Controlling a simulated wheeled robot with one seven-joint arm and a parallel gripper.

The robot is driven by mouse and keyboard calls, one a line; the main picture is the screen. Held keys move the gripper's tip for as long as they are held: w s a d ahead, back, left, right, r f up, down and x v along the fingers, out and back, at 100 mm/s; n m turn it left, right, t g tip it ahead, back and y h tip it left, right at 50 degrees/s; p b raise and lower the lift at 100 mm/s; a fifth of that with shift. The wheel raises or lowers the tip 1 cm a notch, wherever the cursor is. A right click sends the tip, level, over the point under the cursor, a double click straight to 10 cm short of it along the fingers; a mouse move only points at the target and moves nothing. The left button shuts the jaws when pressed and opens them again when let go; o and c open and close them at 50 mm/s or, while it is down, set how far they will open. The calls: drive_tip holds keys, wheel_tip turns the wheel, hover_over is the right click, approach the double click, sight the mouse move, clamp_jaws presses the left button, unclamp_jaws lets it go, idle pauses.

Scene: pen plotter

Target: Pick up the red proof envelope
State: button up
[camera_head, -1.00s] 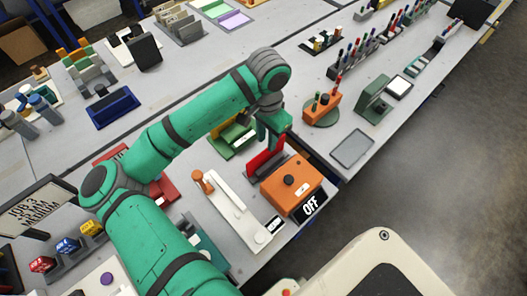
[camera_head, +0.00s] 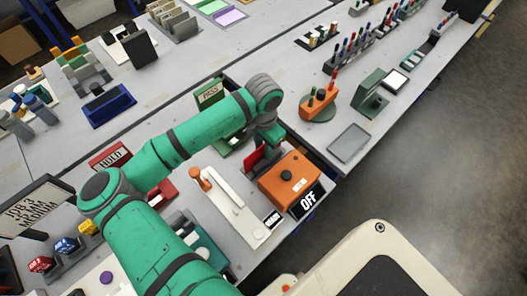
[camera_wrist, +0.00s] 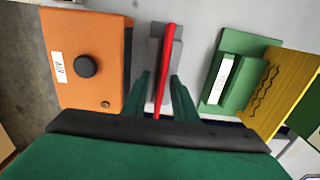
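The red proof envelope (camera_head: 251,157) stands on edge in a grey slotted holder (camera_head: 266,163), beside the orange box. In the wrist view the envelope (camera_wrist: 164,75) shows as a thin upright red strip. My gripper (camera_wrist: 162,82) is open, with one green finger on each side of the envelope and a gap visible on both sides. In the head view my gripper (camera_head: 268,136) is low over the holder and hides part of the envelope.
A green PASS stand (camera_head: 211,93) is behind my arm, and a red HOLD stand (camera_head: 110,157) is at left. A white lever plate (camera_head: 235,210) lies in front.

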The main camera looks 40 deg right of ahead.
clamp_jaws()
drive_tip(key=shift+w+r, duration=0.1)
